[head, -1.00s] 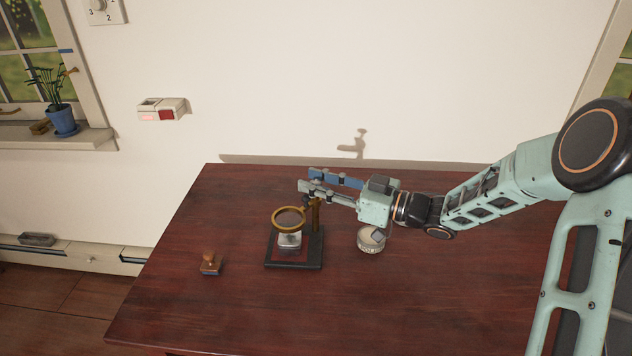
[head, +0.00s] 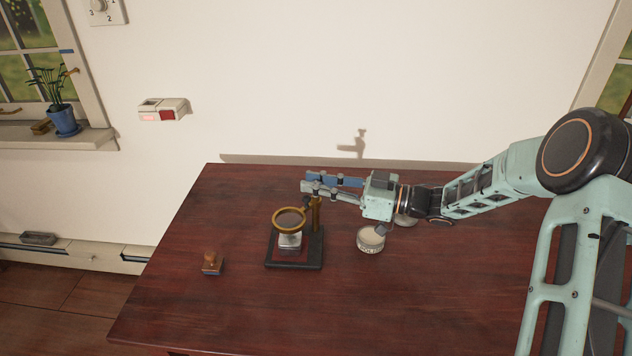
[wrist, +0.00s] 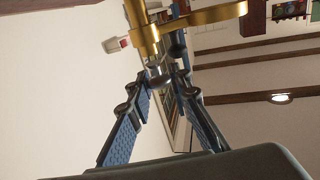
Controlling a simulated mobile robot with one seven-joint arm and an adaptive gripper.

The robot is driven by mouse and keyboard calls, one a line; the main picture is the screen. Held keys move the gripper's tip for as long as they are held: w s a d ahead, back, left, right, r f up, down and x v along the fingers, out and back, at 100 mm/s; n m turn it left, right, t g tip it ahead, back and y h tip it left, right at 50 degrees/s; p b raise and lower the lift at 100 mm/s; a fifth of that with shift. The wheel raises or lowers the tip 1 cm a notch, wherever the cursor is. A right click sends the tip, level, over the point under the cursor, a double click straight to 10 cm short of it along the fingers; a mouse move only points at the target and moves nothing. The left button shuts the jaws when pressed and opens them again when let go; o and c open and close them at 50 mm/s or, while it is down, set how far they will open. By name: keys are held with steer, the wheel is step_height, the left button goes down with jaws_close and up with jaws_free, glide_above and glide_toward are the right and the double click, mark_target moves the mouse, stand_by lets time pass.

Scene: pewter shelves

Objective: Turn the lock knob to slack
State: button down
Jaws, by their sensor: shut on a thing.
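The magnifier stand has a dark base (head: 310,265), a brass post (head: 316,215) and a brass-rimmed lens ring (head: 289,221). My gripper (head: 309,186) is at the top of the post, reaching in from the right. In the wrist view my gripper (wrist: 165,82) is closed around a small dark lock knob (wrist: 160,82) just below the brass clamp (wrist: 145,38). The knob is mostly hidden between the fingertips, and its turn angle cannot be read. In the head view the fingers hide the knob.
A small pale block sits under the lens. A round tin (head: 370,240) stands right of the stand, below my gripper. A wooden stamp (head: 212,262) is to the left. The table front (head: 300,315) is clear; the wall is behind.

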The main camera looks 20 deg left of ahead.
steer(key=c, duration=1.7)
jaws_free()
steer(key=shift+c, duration=0.2)
steer(key=shift+d, duration=0.1)
steer(key=d, duration=1.2)
steer(key=shift+a, duration=0.1)
